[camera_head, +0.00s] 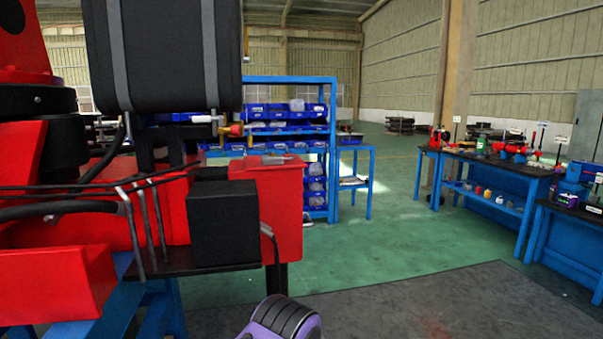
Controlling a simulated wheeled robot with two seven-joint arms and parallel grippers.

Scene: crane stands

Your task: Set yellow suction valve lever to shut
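Neither of my grippers is in view. A purple and black rounded part (284,320) at the bottom edge looks like a link of my arm, well below the fitting.
A black box (223,222) and dark hoses sit on the machine's near side. A blue rack (333,150) with blue bins stands behind it. Blue workbenches (490,165) with tools stand at the right. The green floor (390,240) between is clear.

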